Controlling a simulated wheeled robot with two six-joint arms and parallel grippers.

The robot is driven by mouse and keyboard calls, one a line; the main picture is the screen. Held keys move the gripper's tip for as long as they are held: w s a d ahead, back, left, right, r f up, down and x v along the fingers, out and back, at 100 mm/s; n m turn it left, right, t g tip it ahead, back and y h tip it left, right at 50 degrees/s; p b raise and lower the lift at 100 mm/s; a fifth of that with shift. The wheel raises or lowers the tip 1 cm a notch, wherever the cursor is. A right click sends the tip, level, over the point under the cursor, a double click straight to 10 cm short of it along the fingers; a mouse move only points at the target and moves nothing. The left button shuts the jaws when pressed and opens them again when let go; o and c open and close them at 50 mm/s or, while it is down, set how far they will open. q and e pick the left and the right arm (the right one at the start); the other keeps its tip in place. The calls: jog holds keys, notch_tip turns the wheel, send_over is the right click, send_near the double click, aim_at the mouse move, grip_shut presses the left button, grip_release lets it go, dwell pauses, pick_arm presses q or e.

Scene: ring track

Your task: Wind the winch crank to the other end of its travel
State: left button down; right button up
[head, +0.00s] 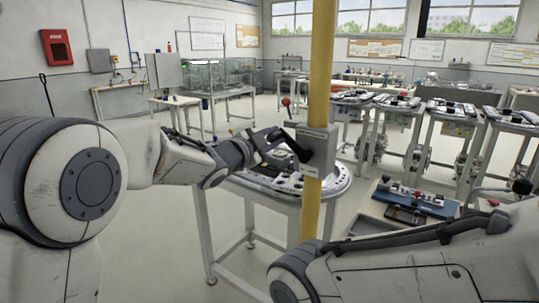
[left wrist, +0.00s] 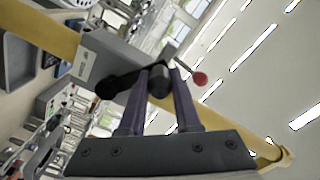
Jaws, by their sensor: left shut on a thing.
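The winch is a grey box (head: 318,150) on a yellow post, in the middle of the head view. Its black crank arm (head: 292,145) points up and left from the box toward my left gripper (head: 264,143). In the left wrist view the crank arm (left wrist: 120,84) runs from its hub on the grey housing to a dark round grip (left wrist: 159,82). My left gripper's fingers (left wrist: 160,92) stand on both sides of this grip and are shut on it. A lever with a red ball (left wrist: 200,78) sticks out near the housing; the ball also shows in the head view (head: 286,101). My right gripper is not in view.
The yellow post (head: 319,60) stands upright in front of a round-edged table (head: 335,186) bearing metal parts. A bench with a blue fixture (head: 425,203) is at the right. More worktables stand behind. Open floor lies at the left of the table.

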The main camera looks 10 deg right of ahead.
pick_arm(q)
jog(key=m+b, duration=0.1)
jog(key=s+d+r+m+b, duration=0.1)
jog(key=r+m+b, duration=0.1)
jog(key=m, duration=0.1)
jog(key=shift+s+d+r, duration=0.2)
jog(key=shift+s+d, duration=0.15)
jog(key=shift+d, duration=0.05)
jog(key=shift+s+d+r+m+b, duration=0.4)
jog(key=shift+s+d+m+b, duration=0.25)
jog(key=shift+m+b, duration=0.4)
jog(key=shift+s+d+r+m+b, duration=0.45)
jog(key=shift+d+m+b, duration=0.35)
jog(key=shift+m, duration=0.45)
jog(key=shift+s+a, duration=0.1)
jog(key=shift+f, duration=0.1)
jog(key=c, duration=0.6)
grip_release()
jog(key=b+v, duration=0.1)
jog(key=v, duration=0.9)
jog(key=shift+s+a+f, duration=0.1)
jog(key=shift+a+f, duration=0.1)
